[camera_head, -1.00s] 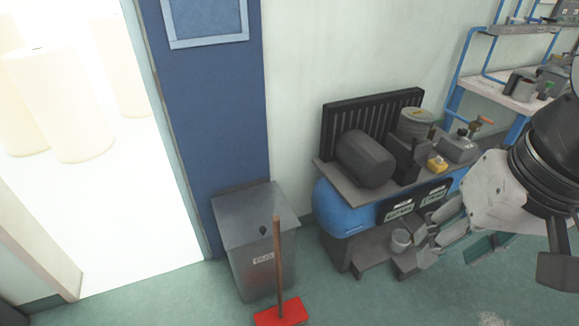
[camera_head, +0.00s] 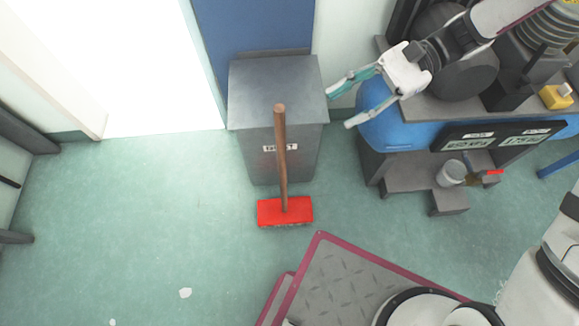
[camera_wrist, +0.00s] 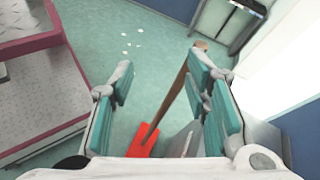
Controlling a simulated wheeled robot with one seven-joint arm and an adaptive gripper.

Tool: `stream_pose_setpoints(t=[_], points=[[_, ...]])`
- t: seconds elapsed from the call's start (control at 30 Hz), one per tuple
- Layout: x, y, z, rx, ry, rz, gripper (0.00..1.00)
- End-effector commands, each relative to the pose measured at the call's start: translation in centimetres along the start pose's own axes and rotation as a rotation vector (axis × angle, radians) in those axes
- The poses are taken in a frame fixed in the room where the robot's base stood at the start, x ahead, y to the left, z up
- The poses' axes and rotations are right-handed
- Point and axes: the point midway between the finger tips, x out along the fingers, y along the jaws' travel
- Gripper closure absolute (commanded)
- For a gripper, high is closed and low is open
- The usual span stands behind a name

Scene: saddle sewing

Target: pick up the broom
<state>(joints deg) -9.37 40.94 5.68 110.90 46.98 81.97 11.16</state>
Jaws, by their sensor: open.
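The broom (camera_head: 282,160) stands upright with its red head (camera_head: 285,211) on the green floor. Its brown wooden handle rises in front of the grey bin. My gripper (camera_head: 338,107) is open and empty, to the right of the handle top and apart from it in the head view. In the wrist view, the broom handle (camera_wrist: 172,95) slants between the open fingers of my gripper (camera_wrist: 160,62), closer to the right finger, which overlaps part of it. The red head shows low between the fingers. I cannot tell the exact depth between fingers and handle.
The grey bin (camera_head: 250,95) stands right behind the broom, against the blue panel. A blue compressor (camera_head: 395,125) with a dark shelf is to the right, close under my arm. Floor to the left is open, with small white scraps.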

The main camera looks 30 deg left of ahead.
Motion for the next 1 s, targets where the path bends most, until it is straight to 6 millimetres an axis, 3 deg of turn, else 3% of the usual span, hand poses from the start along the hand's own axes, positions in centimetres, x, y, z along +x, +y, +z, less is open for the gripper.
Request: stream_pose_setpoints(t=[0.03,0.2,0.4,0.57,1.0], points=[[1.7,-0.4,-2.9,0.039,-0.063,-0.016,0.57],[5.7,-1.9,-8.6,0.150,-0.234,-0.082,0.57],[8.8,-2.5,-12.8,0.236,-0.357,-0.136,0.57],[9.9,-2.7,-13.8,0.262,-0.391,-0.152,0.57],[14.8,-3.1,-12.4,0.263,-0.393,-0.149,0.57]])
